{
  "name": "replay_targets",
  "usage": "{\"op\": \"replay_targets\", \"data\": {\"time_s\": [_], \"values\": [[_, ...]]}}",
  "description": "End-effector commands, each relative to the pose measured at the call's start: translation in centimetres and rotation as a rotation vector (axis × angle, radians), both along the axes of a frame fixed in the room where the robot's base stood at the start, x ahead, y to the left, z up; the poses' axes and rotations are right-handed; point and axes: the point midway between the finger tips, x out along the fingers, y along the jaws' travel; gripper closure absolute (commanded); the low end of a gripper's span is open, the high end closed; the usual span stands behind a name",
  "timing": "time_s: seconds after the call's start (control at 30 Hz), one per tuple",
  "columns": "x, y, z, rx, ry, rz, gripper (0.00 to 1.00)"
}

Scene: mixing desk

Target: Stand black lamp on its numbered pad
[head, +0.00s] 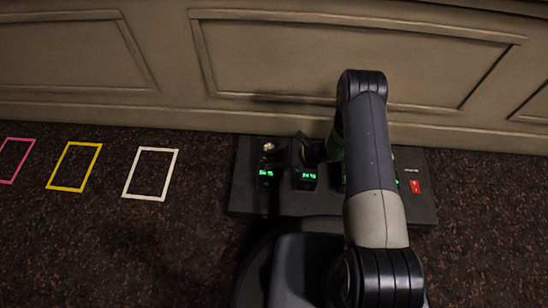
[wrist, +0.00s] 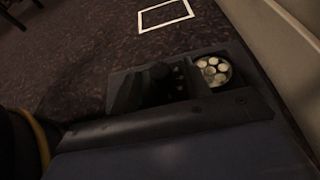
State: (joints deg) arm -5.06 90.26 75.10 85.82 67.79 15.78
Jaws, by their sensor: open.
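My gripper (head: 309,152) is open over the dark charging panel (head: 242,190), reaching down from the right. A small lamp with a shiny head (head: 269,147) stands on the panel left of the gripper, above a green number display. In the wrist view a round lamp face with several bright bulbs (wrist: 213,71) shows beside dark shapes. I cannot tell which lamp is the black one; my arm and gripper hide part of the panel. I see no lamp clearly between the fingers. No numbers are readable on the floor pads.
Three outlined pads lie on the dark carpet at left: white (head: 130,183), yellow (head: 55,172) and pink (head: 18,160); all look empty. The white outline also shows in the wrist view (wrist: 166,24). A panelled wall (head: 270,60) runs behind. A red switch (head: 415,187) sits at the panel's right.

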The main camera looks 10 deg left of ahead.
Motion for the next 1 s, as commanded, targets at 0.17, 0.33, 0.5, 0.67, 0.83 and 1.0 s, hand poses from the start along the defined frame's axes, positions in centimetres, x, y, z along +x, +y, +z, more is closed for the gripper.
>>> {"op": "replay_targets", "data": {"time_s": [0.17, 0.33, 0.5, 0.67, 0.83, 1.0], "values": [[0.0, 0.0, 0.2, 0.000, 0.000, 0.000, 0.55], [0.2, -1.9, 1.2, 0.000, -0.001, -0.005, 0.55], [0.5, -5.4, 2.7, 0.000, -0.001, -0.006, 0.55], [0.6, -8.4, 3.9, 0.000, -0.001, -0.004, 0.55], [0.6, -10.4, 4.6, 0.000, -0.001, -0.002, 0.55], [0.7, -11.1, 4.8, 0.000, 0.000, 0.000, 0.55]]}}
